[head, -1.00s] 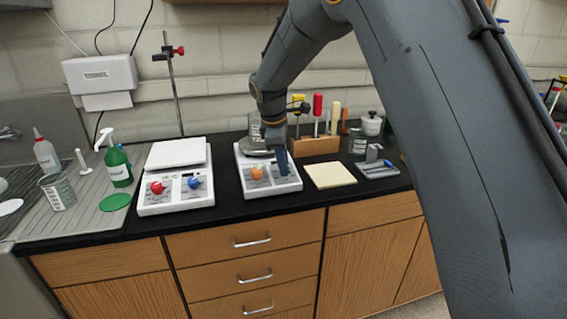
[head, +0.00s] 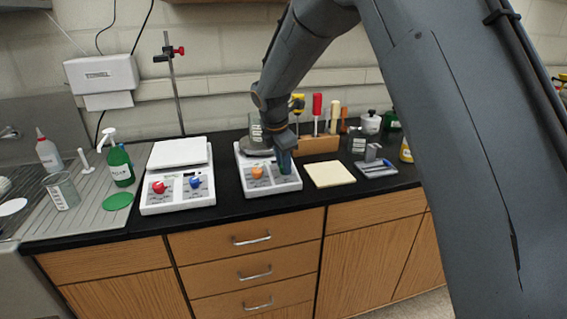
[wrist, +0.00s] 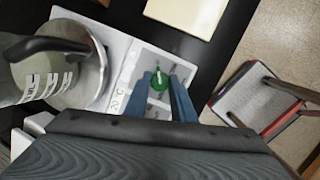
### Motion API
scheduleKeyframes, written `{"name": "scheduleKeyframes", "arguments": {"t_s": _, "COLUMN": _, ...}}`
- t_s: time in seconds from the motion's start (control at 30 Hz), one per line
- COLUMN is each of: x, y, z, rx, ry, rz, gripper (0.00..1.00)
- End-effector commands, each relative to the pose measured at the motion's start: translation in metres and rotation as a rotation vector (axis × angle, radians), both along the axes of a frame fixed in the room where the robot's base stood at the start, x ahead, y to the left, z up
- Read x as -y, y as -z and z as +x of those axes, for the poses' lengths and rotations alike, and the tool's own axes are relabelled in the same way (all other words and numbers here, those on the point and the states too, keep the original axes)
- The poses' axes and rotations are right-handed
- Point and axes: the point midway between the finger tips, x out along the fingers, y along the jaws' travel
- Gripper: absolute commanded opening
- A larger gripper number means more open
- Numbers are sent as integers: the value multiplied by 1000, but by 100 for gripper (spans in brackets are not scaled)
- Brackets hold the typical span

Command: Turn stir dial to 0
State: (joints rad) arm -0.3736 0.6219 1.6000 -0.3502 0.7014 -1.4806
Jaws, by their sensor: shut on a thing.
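The right hotplate (head: 247,185) is a white unit on the black bench, with an orange dial (head: 257,172) at its front left. A green dial (wrist: 159,81) with a pale pointer mark sits on its panel in the wrist view. My gripper (head: 284,166) is over the right of that panel and hides most of the green dial in the head view. In the wrist view, the blue fingers of my gripper (wrist: 161,92) are shut on the green dial, one on each side. The dial labels are too small to read.
A glass beaker (wrist: 65,65) with a dark handle-like part stands on the hotplate plate, close beside my gripper. A second unit (head: 178,205) with red and blue dials stands to the left. A cream pad (head: 329,174) lies to the right, before a wooden tool block (head: 318,145).

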Motion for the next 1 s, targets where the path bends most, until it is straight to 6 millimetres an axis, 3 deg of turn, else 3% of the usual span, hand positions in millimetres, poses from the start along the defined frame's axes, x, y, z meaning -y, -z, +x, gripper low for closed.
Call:
{"name": "scheduleKeyframes", "arguments": {"t_s": 0.43, "x": -2, "y": -2, "z": 1, "rx": 4, "ry": -10, "rz": 1, "gripper": 0}}
{"name": "scheduleKeyframes", "arguments": {"t_s": 0.47, "x": -2, "y": -2, "z": 1, "rx": 4, "ry": -10, "rz": 1, "gripper": 28}}
{"name": "scheduleKeyframes", "arguments": {"t_s": 0.53, "x": -2, "y": -1, "z": 1, "rx": 4, "ry": -10, "rz": 1, "gripper": 39}}
{"name": "scheduleKeyframes", "arguments": {"t_s": 0.83, "x": 1, "y": -1, "z": 0, "rx": 2, "ry": -7, "rz": -1, "gripper": 41}}
{"name": "scheduleKeyframes", "arguments": {"t_s": 1.0, "x": -3, "y": -14, "z": -3, "rx": 5, "ry": -9, "rz": 1, "gripper": 41}}
